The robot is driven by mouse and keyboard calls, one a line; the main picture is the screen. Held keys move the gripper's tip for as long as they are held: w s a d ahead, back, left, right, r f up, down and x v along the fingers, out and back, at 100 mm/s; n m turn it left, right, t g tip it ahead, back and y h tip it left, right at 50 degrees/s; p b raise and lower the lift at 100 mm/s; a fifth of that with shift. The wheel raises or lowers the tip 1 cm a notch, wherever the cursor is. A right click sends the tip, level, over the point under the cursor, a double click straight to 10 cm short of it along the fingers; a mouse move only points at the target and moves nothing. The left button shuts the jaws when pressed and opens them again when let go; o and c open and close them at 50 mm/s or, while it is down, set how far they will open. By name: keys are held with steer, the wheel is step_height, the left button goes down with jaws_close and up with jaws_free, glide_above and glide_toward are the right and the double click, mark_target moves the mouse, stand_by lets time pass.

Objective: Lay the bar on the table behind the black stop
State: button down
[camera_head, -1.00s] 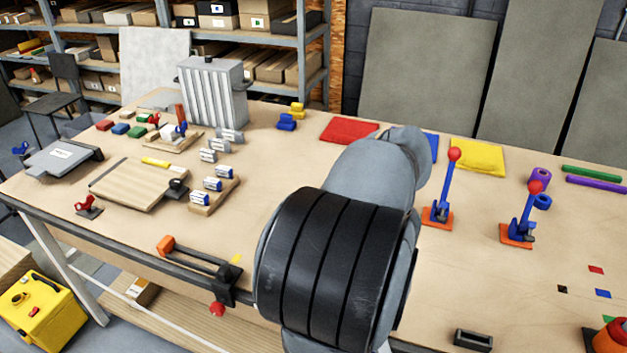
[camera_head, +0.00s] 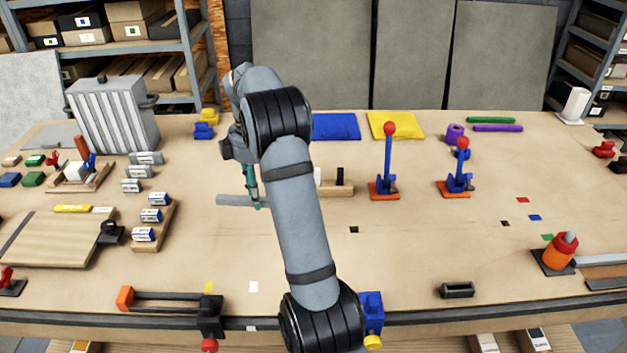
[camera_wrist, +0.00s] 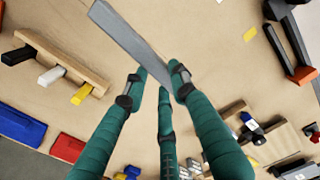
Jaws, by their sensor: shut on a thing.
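The bar (camera_head: 230,200) is flat and grey. My gripper (camera_head: 257,200) has teal fingers and is shut on the bar near one end; the rest sticks out to the left in the head view. In the wrist view, the bar (camera_wrist: 122,36) runs up and left from between the fingertips of my gripper (camera_wrist: 160,78). The bar appears above the tabletop; the exact gap cannot be told. A low black block (camera_head: 457,290) lies near the table's front edge, right of my arm; it may be the black stop. It stands well apart from the bar.
A wooden holder (camera_head: 337,189) with upright pieces stands right of my gripper, showing in the wrist view too (camera_wrist: 68,62). Two red-knobbed levers (camera_head: 386,165) (camera_head: 459,172) stand further right. A clamp (camera_head: 170,300) sits at the front edge. The table between bar and clamp is mostly clear.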

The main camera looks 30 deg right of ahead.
steer(key=w+f+n, duration=0.1)
steer(key=w, duration=0.1)
glide_above(225, 252)
step_height(225, 252, down, 7)
steer(key=shift+r+p, duration=0.1)
steer(key=shift+p, duration=0.25)
step_height(225, 252, down, 4)
steer(key=shift+f+p, duration=0.1)
steer(key=shift+p, duration=0.4)
steer(key=shift+s, duration=0.1)
steer(key=shift+f, duration=0.2)
steer(key=c, duration=1.4)
jaws_free()
